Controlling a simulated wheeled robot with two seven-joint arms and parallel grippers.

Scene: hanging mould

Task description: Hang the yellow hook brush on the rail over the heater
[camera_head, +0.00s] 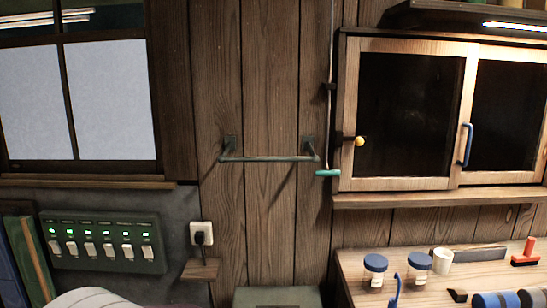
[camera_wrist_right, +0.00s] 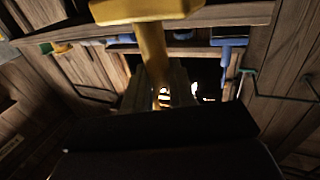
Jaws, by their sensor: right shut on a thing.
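The yellow hook brush (camera_wrist_right: 152,45) shows in the right wrist view as a thick yellow handle with a wide yellow block at the top edge. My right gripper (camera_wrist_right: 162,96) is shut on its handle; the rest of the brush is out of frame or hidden. In the head view the green rail (camera_head: 268,159) is fixed to the wood wall by two brackets, and nothing hangs on it. Below it, the top of a green box (camera_head: 278,298), perhaps the heater, shows at the bottom edge. Neither gripper shows in the head view.
A cord with a teal pull (camera_head: 327,173) hangs right of the rail, close to a glazed cabinet (camera_head: 400,184). A socket with a plug (camera_head: 201,236) and a small shelf (camera_head: 201,270) are lower left. A bench (camera_head: 350,262) holds jars and tools.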

